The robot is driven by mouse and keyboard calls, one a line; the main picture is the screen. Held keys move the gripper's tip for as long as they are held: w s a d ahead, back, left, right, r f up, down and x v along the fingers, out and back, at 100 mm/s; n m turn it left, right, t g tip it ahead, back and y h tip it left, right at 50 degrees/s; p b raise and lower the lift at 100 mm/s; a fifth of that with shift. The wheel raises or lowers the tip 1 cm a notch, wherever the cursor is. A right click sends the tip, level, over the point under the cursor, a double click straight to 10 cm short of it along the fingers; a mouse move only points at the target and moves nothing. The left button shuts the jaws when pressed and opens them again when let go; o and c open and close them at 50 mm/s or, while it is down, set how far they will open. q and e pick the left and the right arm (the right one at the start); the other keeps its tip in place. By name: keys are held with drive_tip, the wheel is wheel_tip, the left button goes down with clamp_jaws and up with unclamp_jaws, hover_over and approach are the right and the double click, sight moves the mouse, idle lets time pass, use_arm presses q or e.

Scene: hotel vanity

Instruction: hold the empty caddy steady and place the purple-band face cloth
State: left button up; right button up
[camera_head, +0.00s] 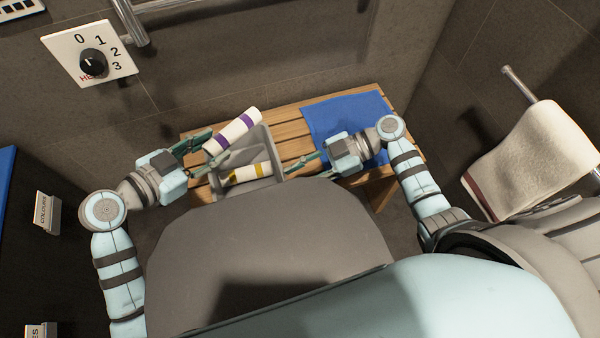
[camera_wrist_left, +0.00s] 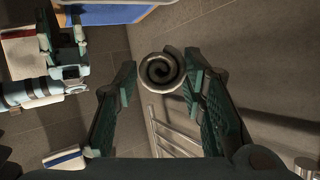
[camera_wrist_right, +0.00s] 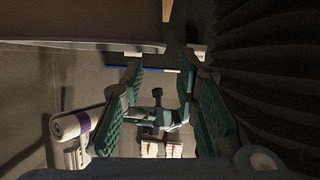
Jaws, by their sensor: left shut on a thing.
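The purple-band face cloth (camera_head: 233,130) is a white roll. My left gripper (camera_head: 212,150) is shut on it and holds it tilted over the left part of the grey caddy (camera_head: 264,143). Its spiral end (camera_wrist_left: 161,72) shows between the fingers in the left wrist view. A second white roll with a yellow band (camera_head: 250,174) lies at the caddy's near part, seemingly inside it. My right gripper (camera_head: 308,160) is at the caddy's right side, fingers apart in the right wrist view (camera_wrist_right: 166,85); I cannot tell whether it touches the caddy. My own body hides the caddy's near edge.
The caddy stands on a slatted wooden bench (camera_head: 290,122). A blue towel (camera_head: 335,113) covers the bench's right part, below my right arm. A beige towel (camera_head: 535,150) hangs on a rail at the right. A dial plate (camera_head: 113,50) is on the wall at the upper left.

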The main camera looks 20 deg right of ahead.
hover_over(258, 204)
wheel_tip(258, 204, down, 4)
drive_tip(key=shift+f, duration=0.25)
clamp_jaws()
